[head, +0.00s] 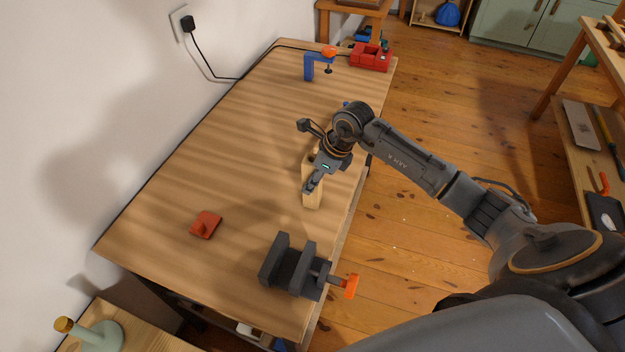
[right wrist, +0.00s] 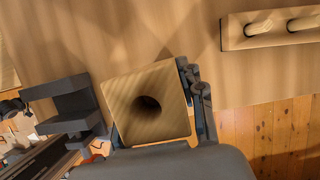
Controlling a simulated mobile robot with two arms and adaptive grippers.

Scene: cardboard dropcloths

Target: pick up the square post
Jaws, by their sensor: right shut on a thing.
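The square post (head: 312,198) is a pale wooden block, upright or nearly so over the workbench. My right gripper (head: 314,183) is shut on its upper part. In the right wrist view the post (right wrist: 167,122) shows its square end with a dark round hole. A dark finger lies along its right side there; the other finger is mostly hidden. I cannot tell whether the post's foot touches the bench. My left gripper is not in view.
On the workbench (head: 190,140) stand a dark grey vise (head: 277,262) with an orange handle, a red piece (head: 206,225), a blue clamp (head: 310,68) and a red box (head: 370,57). A pegged wooden block (right wrist: 240,32) lies near the post. The bench's left middle is clear.

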